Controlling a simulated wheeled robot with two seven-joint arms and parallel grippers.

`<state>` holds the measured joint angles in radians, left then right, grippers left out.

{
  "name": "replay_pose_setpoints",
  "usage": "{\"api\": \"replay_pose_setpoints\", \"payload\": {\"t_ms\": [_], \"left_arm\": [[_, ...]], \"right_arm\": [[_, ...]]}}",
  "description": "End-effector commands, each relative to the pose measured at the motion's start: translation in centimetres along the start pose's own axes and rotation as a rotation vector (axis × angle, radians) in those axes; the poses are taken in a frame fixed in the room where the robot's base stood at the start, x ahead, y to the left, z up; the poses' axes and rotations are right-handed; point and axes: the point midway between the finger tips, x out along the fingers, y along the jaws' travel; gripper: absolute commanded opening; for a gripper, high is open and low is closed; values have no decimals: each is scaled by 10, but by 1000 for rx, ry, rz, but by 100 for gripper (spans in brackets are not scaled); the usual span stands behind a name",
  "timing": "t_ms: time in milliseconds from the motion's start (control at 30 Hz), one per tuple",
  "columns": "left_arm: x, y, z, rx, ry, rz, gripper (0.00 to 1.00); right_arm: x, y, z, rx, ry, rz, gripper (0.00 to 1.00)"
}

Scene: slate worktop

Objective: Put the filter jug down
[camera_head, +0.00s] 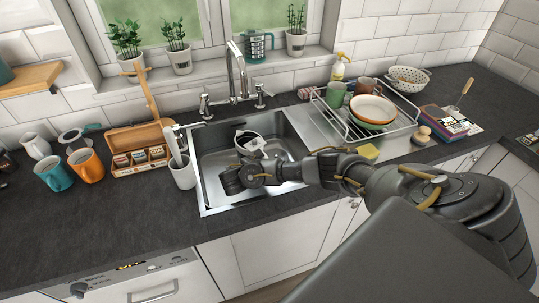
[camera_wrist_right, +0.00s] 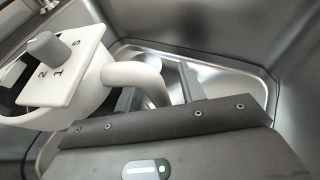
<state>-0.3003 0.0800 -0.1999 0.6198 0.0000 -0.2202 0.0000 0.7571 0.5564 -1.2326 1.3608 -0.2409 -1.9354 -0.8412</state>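The filter jug (camera_head: 250,143) is white with a pale lid carrying a dial. In the head view it is in or over the sink basin (camera_head: 213,168), partly hidden by my right gripper (camera_head: 240,178). The right wrist view shows its lid with numbers (camera_wrist_right: 62,72) at the left and its curved white handle (camera_wrist_right: 140,80). The jug looks tilted in the wrist view. I cannot tell whether its base touches the basin floor. My left gripper is not in view.
The tap (camera_head: 238,75) rises behind the basin. A dish rack (camera_head: 365,120) with plates and cups stands right of it, with a yellow sponge (camera_head: 367,151) in front. A white utensil holder (camera_head: 182,174) stands at the basin's left edge. The front left worktop (camera_head: 110,225) is clear.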

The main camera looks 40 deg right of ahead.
Motion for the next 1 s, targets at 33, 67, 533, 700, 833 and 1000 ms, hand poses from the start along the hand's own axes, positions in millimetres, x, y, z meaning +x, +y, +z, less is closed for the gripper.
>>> {"api": "replay_pose_setpoints", "payload": {"t_ms": [33,67,533,700,833,1000], "left_arm": [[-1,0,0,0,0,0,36],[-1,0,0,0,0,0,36],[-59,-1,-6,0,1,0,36],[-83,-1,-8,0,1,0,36],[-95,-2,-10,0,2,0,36],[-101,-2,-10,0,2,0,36]], "right_arm": [[0,0,1,0,0,0,39],[-1,0,3,1,0,0,39],[-73,1,12,-4,-1,2,39],[-97,0,10,-2,-1,1,39],[-111,0,7,-1,0,1,39],[-120,0,3,-2,0,0,39]]}}
